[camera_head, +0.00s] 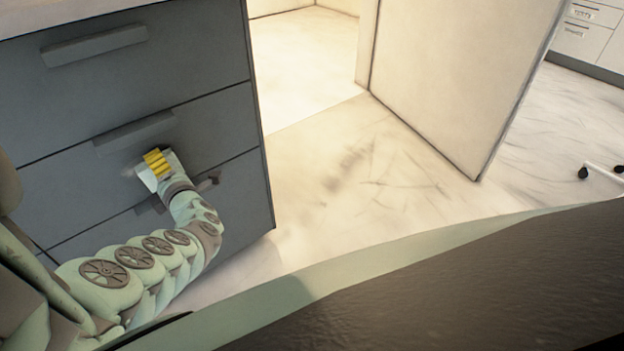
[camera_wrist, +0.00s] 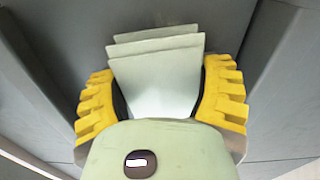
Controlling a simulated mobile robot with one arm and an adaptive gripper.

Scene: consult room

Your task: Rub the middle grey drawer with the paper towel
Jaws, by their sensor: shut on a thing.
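The middle grey drawer (camera_head: 210,128) is closed, with a bar handle (camera_head: 134,132) along its upper part. My gripper (camera_head: 156,164) is in front of this drawer, just below the handle. In the wrist view my gripper (camera_wrist: 160,95) has yellow fingers on both sides of a folded, pale paper towel (camera_wrist: 155,75) and is shut on it. In the head view the paper towel (camera_head: 146,176) is a small white patch beside the yellow fingers. It is close to the drawer front; I cannot tell whether it touches.
Closed grey drawers lie above (camera_head: 200,45) and below (camera_head: 240,198) the middle one, each with a bar handle. A pale partition (camera_head: 455,70) stands to the right. The marble-patterned floor (camera_head: 340,170) between is clear. A caster (camera_head: 583,172) shows at far right.

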